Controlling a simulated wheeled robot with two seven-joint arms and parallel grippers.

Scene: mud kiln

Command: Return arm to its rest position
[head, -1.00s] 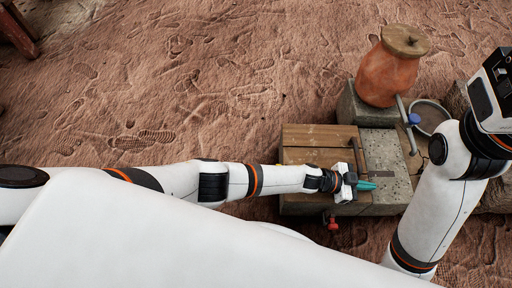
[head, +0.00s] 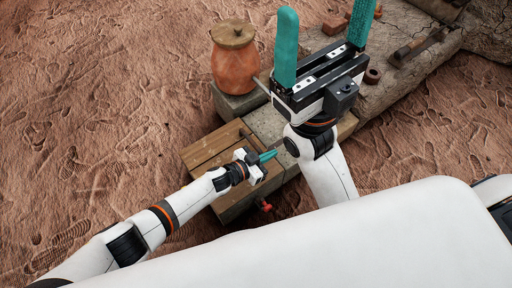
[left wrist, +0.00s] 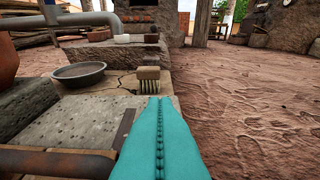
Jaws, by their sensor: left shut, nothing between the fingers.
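My left gripper (head: 268,156) is at the end of my left arm, over the low wood-and-stone bench (head: 207,150). Its teal fingers (left wrist: 160,140) are pressed together in the left wrist view, with nothing between them. My right gripper (head: 325,10) is raised high on the right of the head view. Its two teal fingers stand upright and wide apart, with nothing seen between them. It hides part of the stone behind it.
A lidded clay pot (head: 233,62) stands on a stone block behind the bench. A hammer (head: 417,45) lies on the stone ledge. The left wrist view shows a grey bowl (left wrist: 79,75), a brush (left wrist: 149,78) and a rusty bar (left wrist: 55,162). Open dirt lies left.

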